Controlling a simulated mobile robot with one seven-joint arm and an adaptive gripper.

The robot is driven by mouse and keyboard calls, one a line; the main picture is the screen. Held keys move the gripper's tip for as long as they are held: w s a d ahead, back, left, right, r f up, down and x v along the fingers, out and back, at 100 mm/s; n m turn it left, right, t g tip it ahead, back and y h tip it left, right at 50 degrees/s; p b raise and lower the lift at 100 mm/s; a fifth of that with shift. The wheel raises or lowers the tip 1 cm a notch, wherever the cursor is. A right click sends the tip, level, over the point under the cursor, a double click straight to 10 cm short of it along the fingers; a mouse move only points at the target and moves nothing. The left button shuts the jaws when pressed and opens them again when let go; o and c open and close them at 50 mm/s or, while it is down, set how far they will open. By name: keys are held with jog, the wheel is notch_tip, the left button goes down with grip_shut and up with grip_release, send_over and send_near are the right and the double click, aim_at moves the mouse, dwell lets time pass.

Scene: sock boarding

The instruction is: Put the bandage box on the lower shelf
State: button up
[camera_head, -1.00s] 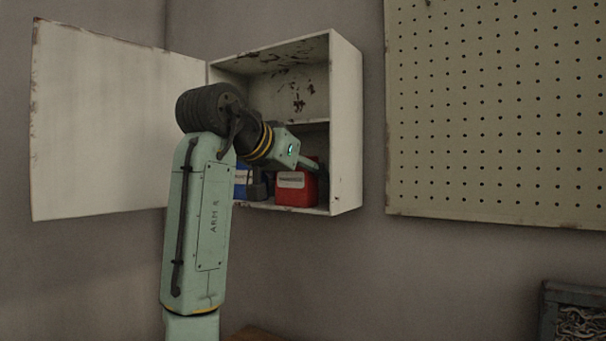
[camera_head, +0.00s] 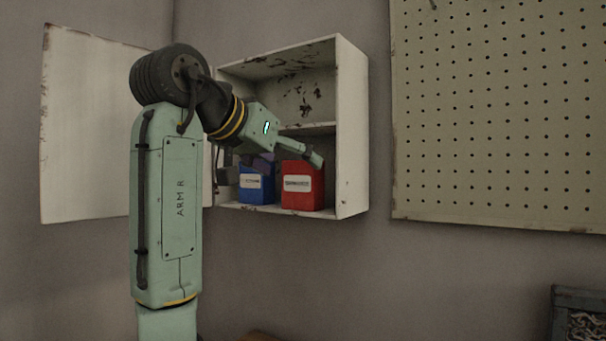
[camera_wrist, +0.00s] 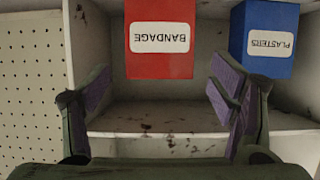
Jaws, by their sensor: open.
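The bandage box (camera_head: 302,190) is red with a white label and stands upright on the floor of the open wall cabinet, the lower shelf (camera_head: 334,211). In the wrist view, which is upside down, its label on the bandage box (camera_wrist: 160,60) reads BANDAGE. My gripper (camera_wrist: 160,88) is open and empty, with purple-padded fingers apart to either side of the box's line. In the head view my gripper (camera_head: 292,160) is at the box's upper part. A gap shows on both sides of the box; I cannot tell how far it lies from the fingertips.
A blue PLASTERS box (camera_head: 257,188) stands close beside the bandage box; it also shows in the wrist view (camera_wrist: 265,35). The upper shelf board (camera_head: 318,127) and cabinet side wall (camera_head: 352,130) bound the space. The cabinet door (camera_head: 85,130) hangs open at left. A pegboard (camera_head: 500,110) is at right.

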jog(key=v, duration=0.4)
jog(key=shift+s, duration=0.15)
jog(key=shift+c, duration=0.5)
dwell(0.4)
